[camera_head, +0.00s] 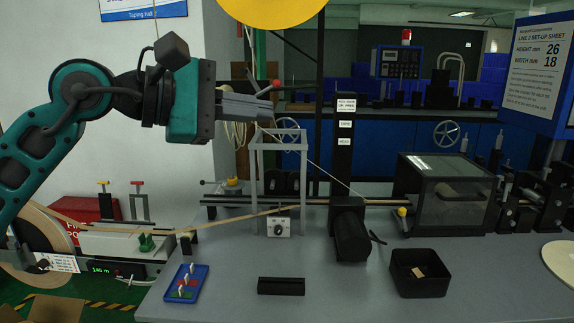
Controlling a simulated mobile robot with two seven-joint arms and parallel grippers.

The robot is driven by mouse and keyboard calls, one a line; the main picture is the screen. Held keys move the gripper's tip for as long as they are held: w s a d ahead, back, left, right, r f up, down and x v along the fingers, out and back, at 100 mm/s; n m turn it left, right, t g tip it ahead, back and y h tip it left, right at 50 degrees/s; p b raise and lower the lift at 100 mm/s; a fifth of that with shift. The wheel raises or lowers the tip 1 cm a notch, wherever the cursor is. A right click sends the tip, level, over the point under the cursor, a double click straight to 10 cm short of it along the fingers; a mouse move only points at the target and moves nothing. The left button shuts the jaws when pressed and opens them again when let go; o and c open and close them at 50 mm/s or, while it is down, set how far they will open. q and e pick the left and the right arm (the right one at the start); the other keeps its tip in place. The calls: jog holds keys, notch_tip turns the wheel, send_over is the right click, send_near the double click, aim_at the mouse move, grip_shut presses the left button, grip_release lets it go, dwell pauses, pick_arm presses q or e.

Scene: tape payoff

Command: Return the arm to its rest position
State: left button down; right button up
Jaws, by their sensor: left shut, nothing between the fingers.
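My left gripper (272,103) is at the upper left of centre in the head view, on a teal and black arm that comes in from the left. It points to the right, its grey fingers shut and empty. It is high above the table (215,285), near the top of a grey open frame (281,133). A small red tip shows beside the fingers; I cannot tell what it belongs to. My right gripper is not in view.
A black box with a clear cover (447,185) stands at the right. A black tray (420,273), a black block (281,286) and a blue board (186,283) lie at the front. A tan tape (243,217) runs across the left. The table's front middle is mostly free.

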pick_arm(q)
notch_tip(320, 180, down, 10)
jog(key=s+d+n+h, duration=0.2)
jog(key=n+h, duration=0.5)
jog(key=n, duration=0.8)
jog(key=w+a+f+n+t+y, duration=0.1)
jog(key=a+f+n+t+y, duration=0.4)
jog(key=f+n, duration=0.6)
jog(key=a+f+n+t+y, duration=0.4)
jog(key=f+n+t+y, duration=0.25)
jog(key=n, duration=0.85)
jog(key=s+a+f+n+g+y, duration=0.3)
jog(key=s+f+n, duration=0.6)
jog(key=f, duration=0.4)
jog(key=s+a+f+n+g+y, duration=0.3)
jog(key=s+f+n, duration=0.6)
jog(key=f, duration=0.5)
jog(key=shift+g+y, duration=0.65)
jog(key=shift+g, duration=0.2)
jog(key=shift+s, duration=0.1)
